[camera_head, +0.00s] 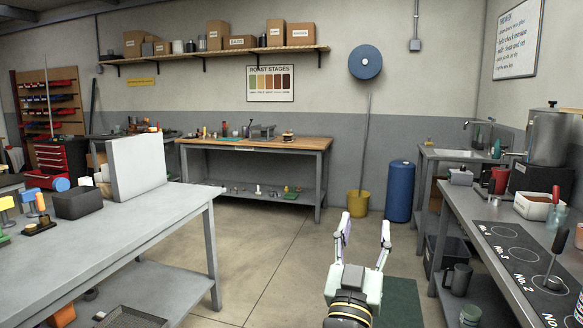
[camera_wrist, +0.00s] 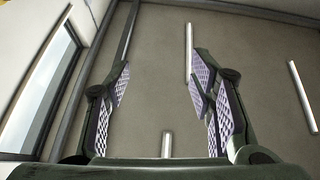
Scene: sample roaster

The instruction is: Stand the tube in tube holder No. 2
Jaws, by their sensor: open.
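My gripper (camera_head: 362,230) is in the lower middle of the head view, fingers spread and pointing up, empty, in front of the open floor. In the wrist view its two padded fingers (camera_wrist: 160,95) stand wide apart with nothing between them. The marked place No. 2 (camera_head: 527,281) is on the right bench, right of my gripper. A round metal piece with a dark upright rod (camera_head: 552,275) stands beside that label. I cannot tell whether it is the holder or the tube. No tube can be picked out for certain in either view.
The right bench (camera_head: 462,215) also carries circles marked No. 3 and No. 4, a white tub (camera_head: 537,207) and a steel urn (camera_head: 547,137). A left table (camera_head: 150,222) holds a white panel (camera_head: 137,165). A blue drum (camera_head: 399,191) and yellow bucket (camera_head: 357,203) stand behind. Floor between is clear.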

